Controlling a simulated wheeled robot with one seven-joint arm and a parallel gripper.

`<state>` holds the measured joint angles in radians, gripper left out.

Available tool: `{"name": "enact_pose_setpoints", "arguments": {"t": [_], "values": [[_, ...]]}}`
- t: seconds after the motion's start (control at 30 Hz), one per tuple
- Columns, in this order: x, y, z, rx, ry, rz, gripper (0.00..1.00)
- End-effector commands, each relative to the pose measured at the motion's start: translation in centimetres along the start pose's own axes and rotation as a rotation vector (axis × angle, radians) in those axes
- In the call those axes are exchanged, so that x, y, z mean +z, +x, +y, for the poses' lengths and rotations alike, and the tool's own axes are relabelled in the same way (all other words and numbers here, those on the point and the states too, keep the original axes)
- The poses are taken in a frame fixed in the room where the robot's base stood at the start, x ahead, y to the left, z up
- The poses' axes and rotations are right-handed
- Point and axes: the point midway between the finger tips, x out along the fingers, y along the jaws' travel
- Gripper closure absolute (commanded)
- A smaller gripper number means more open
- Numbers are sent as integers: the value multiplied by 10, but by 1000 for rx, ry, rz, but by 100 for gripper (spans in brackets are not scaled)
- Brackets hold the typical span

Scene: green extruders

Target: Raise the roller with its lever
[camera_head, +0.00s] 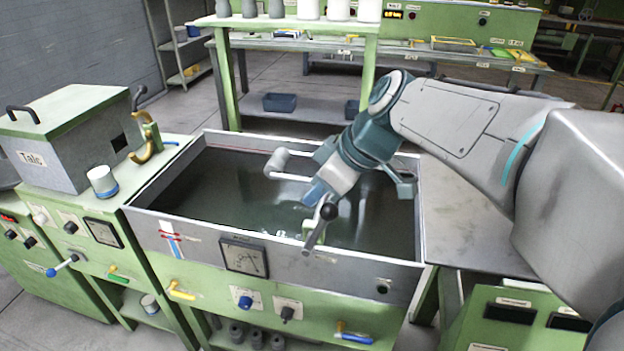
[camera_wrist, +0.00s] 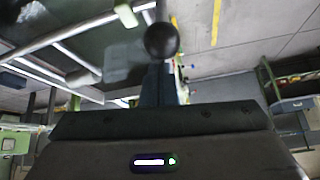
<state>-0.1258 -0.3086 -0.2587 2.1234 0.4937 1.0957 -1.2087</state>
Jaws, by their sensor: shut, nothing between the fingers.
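The lever (camera_head: 317,232) is a grey bar with a black ball knob (camera_head: 329,211), at the front wall of the water bath (camera_head: 200,232). It stands tilted, knob end up and to the right. The knob also shows in the wrist view (camera_wrist: 162,41), just past my fingers. My gripper (camera_head: 313,197) is shut and empty, close beside the knob. I cannot tell whether it touches the knob. A pale cylinder on a thin bar (camera_head: 278,160), which may be part of the roller assembly, shows over the bath. My wrist and arm hide much of what lies behind.
A grey box labelled Talc (camera_head: 45,160) and a small white-and-blue pot (camera_head: 102,181) stand left of the bath. A gauge (camera_head: 243,258) and coloured valve handles line the front panel. A bare metal top (camera_head: 465,215) lies to the right, under my arm.

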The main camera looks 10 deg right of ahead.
Motion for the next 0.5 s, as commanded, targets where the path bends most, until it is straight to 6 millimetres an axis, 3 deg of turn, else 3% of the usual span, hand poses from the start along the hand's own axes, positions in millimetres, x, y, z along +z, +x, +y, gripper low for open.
{"name": "enact_pose_setpoints", "arguments": {"t": [0.1,0.3,0.5], "values": [[-22,10,-5,-3,-7,-1,100],[-25,-42,-4,5,-2,6,100],[-26,-76,-4,2,-1,3,100]]}}
